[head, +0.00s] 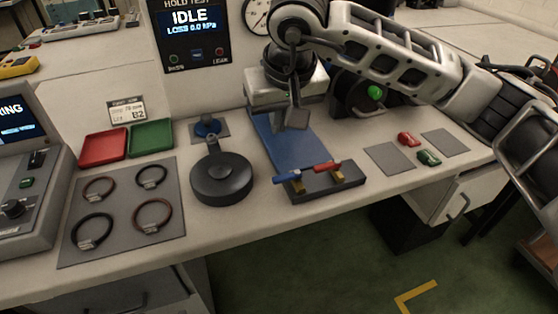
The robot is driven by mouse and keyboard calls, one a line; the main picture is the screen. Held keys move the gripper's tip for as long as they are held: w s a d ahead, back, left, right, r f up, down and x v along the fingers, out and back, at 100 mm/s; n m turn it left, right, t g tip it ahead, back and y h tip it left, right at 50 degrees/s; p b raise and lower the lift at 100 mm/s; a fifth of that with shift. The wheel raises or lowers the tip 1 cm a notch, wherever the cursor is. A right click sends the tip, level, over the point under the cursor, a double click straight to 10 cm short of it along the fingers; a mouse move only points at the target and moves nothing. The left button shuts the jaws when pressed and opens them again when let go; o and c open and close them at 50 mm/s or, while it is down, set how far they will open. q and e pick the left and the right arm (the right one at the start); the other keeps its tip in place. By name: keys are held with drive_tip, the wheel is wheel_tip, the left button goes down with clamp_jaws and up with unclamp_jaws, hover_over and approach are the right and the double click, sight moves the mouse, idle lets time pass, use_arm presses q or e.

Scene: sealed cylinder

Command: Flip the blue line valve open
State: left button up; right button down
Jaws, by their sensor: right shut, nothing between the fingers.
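A dark block (325,190) near the bench's front edge carries two small brass valves. One has a blue lever (287,181) that lies roughly flat and points left. The other has a red lever (327,167), roughly in line with the blue one. My right gripper (296,119) comes in from the upper right and points down over the blue plate (270,142) behind the block. It is shut and empty, apart from both levers. My left gripper is not in view.
A round black lid with a handle (221,180) stands left of the valves. A mat (173,220) with several rings, a red tray (103,148) and a green tray (152,137) lie farther left. Red (405,139) and green (428,157) pieces lie right. The screen (189,20) reads IDLE.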

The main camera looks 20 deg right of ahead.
sight(287, 177)
drive_tip(key=x, duration=0.9)
drive_tip(key=shift+a+f, duration=0.15)
drive_tip(key=shift+s+f+p, duration=0.15)
drive_tip(key=shift+f+p, duration=0.2)
drive_tip(key=shift+p, duration=0.05)
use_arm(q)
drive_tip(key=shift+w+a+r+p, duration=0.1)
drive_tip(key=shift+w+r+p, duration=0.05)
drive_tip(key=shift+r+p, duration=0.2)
use_arm(e)
drive_tip(key=shift+s, duration=1.65)
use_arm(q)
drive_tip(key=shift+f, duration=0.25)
use_arm(e)
drive_tip(key=shift+b, duration=0.35)
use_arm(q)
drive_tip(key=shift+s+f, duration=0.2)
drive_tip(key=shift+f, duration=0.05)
use_arm(e)
drive_tip(key=shift+s+n, duration=0.1)
drive_tip(key=shift+n, duration=0.3)
use_arm(q)
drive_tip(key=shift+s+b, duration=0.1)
drive_tip(key=shift+b, duration=0.2)
